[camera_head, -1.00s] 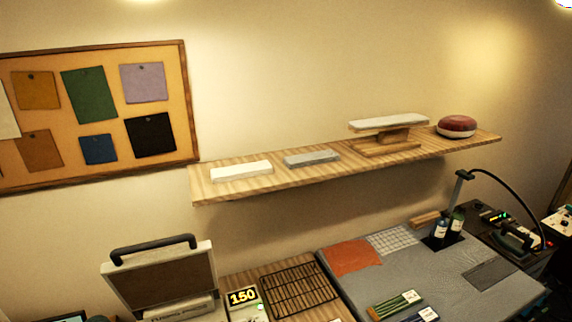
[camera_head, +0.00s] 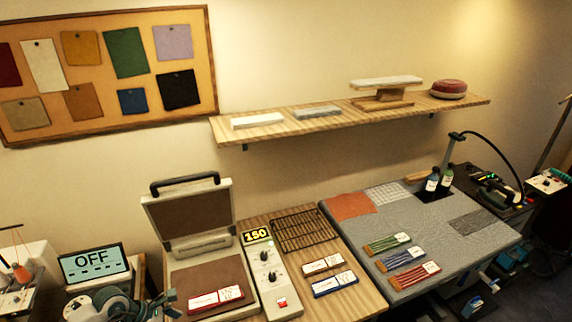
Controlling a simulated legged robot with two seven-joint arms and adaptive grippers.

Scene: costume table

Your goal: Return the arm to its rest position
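My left gripper (camera_head: 165,303) shows small at the lower left, in front of the open heat press, with grey and teal arm links beside it. Its fingers are dark and too small to tell open from shut. What looks like my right gripper (camera_head: 489,282) shows at the lower right, just off the front right edge of the grey mat. Its fingers are also too small to read. I see nothing clearly held in either.
The open press (camera_head: 188,215) has a red-labelled packet on its lower plate. A controller (camera_head: 264,270) reading 150, a wire rack (camera_head: 303,231) and labelled packets stand beside it. The grey mat (camera_head: 410,225) holds several bundles and two bottles. A wooden shelf (camera_head: 345,120) runs above.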

